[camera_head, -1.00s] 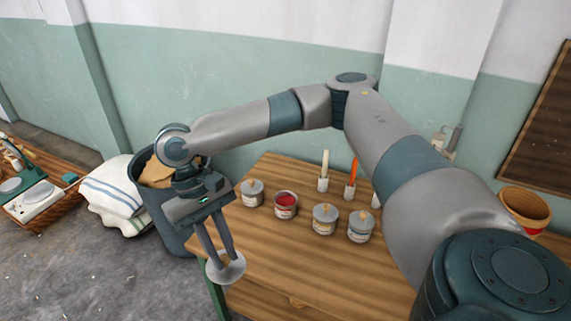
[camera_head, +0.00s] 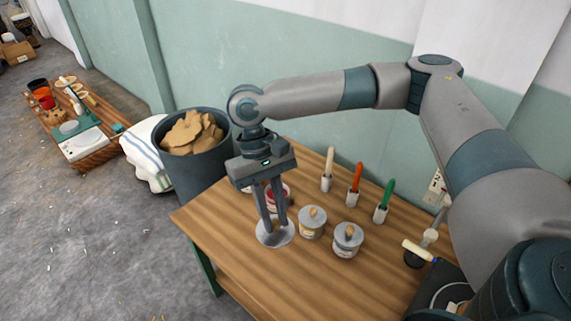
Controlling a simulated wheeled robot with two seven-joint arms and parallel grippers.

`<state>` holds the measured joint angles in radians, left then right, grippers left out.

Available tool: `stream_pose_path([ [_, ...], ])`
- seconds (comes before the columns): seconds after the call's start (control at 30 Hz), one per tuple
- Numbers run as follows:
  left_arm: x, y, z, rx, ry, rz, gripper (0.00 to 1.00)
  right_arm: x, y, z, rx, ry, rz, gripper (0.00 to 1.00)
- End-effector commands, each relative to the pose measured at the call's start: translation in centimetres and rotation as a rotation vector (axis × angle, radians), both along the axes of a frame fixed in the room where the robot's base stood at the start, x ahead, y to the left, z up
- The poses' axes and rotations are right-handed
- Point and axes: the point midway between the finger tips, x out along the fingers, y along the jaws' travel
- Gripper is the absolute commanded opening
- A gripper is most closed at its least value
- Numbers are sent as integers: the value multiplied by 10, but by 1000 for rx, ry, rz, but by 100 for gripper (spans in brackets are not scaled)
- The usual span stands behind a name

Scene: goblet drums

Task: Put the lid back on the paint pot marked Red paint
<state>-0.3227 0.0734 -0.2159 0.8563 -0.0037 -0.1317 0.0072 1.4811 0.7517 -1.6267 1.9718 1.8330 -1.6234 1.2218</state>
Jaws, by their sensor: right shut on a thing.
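My right gripper (camera_head: 275,226) is shut on a round grey lid (camera_head: 270,239) and holds it out over the wooden table, just in front of the open pot. The open pot of red paint (camera_head: 284,188) stands behind the gripper, and the fingers hide part of it. Its label cannot be read. Two grey pots with lids on, one (camera_head: 312,224) and another (camera_head: 347,241), stand to the right of the lid. Another grey pot is mostly hidden behind my gripper at the left. My left gripper is out of view.
Brushes with white, orange and green handles (camera_head: 383,202) stand behind the pots on the wooden table (camera_head: 235,262). A dark bin of brown scraps (camera_head: 193,140) stands behind the table's left end. A hammer-like tool (camera_head: 424,246) is at the right. The table's front is clear.

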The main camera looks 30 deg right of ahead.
Motion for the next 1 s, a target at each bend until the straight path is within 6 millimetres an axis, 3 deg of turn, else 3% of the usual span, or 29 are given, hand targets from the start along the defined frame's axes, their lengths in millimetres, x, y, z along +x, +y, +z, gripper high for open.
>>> stream_pose_path([
  [0.23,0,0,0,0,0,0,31,0,0,0,0,0,0,0],
  [0.27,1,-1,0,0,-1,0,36,0,0,0,0,0,0,0],
  [0.37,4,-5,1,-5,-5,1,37,1,0,0,0,0,4,0],
  [0.57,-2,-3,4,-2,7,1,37,14,5,-1,0,1,68,0],
  [0.77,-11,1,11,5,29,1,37,47,13,-5,0,2,239,0],
  [1.0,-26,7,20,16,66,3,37,98,20,-12,0,2,525,0],
])
